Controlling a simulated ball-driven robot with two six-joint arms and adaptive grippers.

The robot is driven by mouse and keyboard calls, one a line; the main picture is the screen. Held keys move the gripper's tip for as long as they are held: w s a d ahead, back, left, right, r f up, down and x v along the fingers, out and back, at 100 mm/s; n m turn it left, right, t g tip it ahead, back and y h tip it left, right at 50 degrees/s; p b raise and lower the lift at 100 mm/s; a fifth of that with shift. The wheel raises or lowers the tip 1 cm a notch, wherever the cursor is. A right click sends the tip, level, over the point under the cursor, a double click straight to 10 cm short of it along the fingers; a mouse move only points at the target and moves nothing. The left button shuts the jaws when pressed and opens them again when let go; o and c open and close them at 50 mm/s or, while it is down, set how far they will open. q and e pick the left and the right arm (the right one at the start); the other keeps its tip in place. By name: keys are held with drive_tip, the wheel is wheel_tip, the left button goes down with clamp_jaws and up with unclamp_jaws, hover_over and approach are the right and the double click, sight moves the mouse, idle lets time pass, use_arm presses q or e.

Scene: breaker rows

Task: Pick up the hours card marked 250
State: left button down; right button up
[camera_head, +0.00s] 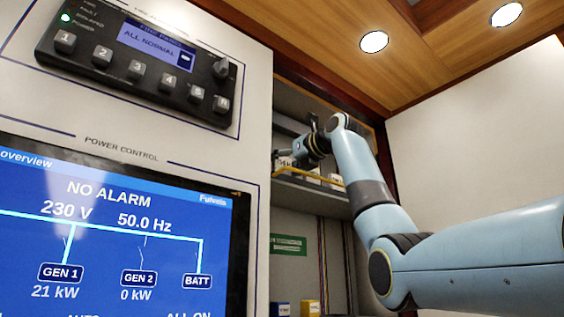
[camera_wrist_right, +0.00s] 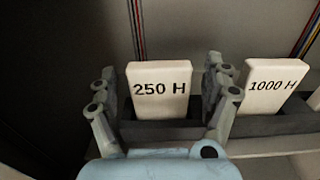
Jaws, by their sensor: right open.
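The hours card marked 250 (camera_wrist_right: 160,91) is a white upright block with black "250 H" print, standing in a dark rack in the right wrist view. My right gripper (camera_wrist_right: 160,88) is open, with one finger on each side of this card. A small gap shows at the left finger; whether the right finger touches the card I cannot tell. In the head view my right arm reaches into the open cabinet, and its gripper (camera_head: 283,158) is small at the shelf there. The card cannot be made out in that view. My left gripper is not in view.
A white card marked 1000 H (camera_wrist_right: 273,87) stands just right of my right finger. The dark rack (camera_wrist_right: 262,124) runs under the cards. In the head view, a cabinet shelf (camera_head: 310,192) has a yellow rail, and a control screen (camera_head: 120,235) fills the lower left.

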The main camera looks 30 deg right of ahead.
drive_tip(key=shift+f, duration=0.1)
drive_tip(key=shift+c, duration=0.2)
drive_tip(key=c, duration=1.2)
